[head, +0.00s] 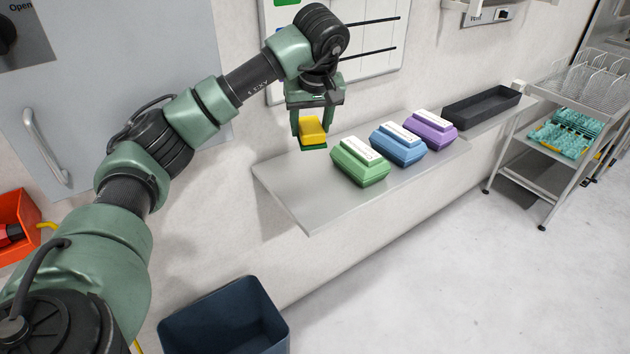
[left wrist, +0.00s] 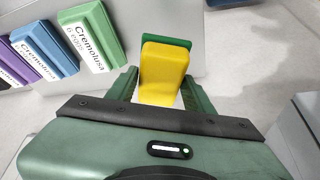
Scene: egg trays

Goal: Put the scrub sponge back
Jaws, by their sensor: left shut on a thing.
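The scrub sponge (head: 312,130) is yellow with a green layer on its lower side. My left gripper (head: 313,122) is shut on it, with a finger at each side. The sponge is at the left end of the grey wall shelf (head: 300,198), near its back edge; I cannot tell whether it touches the shelf. In the left wrist view the sponge (left wrist: 164,75) sits between the two fingers (left wrist: 160,92), its green layer showing at the far end. My right gripper is not in view.
Green (head: 360,161), blue (head: 398,144) and purple (head: 434,129) egg boxes stand in a row on the shelf, right of the sponge. A dark empty tray (head: 482,106) lies farther right. A dark blue bin (head: 225,320) stands below. The shelf's front left is clear.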

